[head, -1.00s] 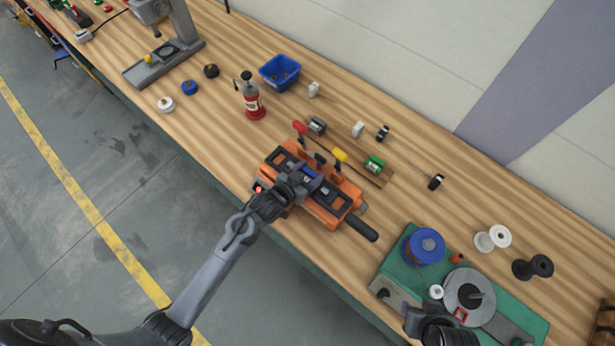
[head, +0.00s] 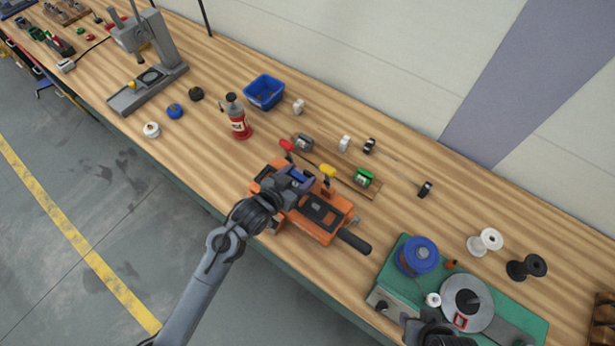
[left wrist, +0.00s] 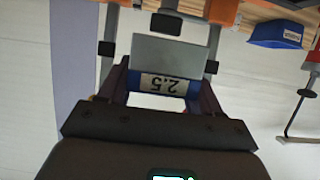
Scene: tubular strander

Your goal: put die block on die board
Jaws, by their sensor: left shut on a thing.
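My left gripper (head: 291,182) is shut on a blue-and-silver die block (left wrist: 166,83). In the left wrist view the block sits between the fingers and its "2.5" label reads upside down. In the head view the gripper is over the left part of an orange machine (head: 330,222), hiding part of it; I cannot tell the gap below the block. The die board (head: 372,192) is a narrow wooden strip behind the machine. A green die block (head: 363,178) sits near its right end, a grey one (head: 303,142) near its left end. My right gripper (head: 435,331) is at the bottom edge; its jaws are unclear.
Levers with a red knob (head: 286,145) and a yellow knob (head: 327,171) stand up between the machine and the board. A green base (head: 388,281) with a blue spool is at right.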

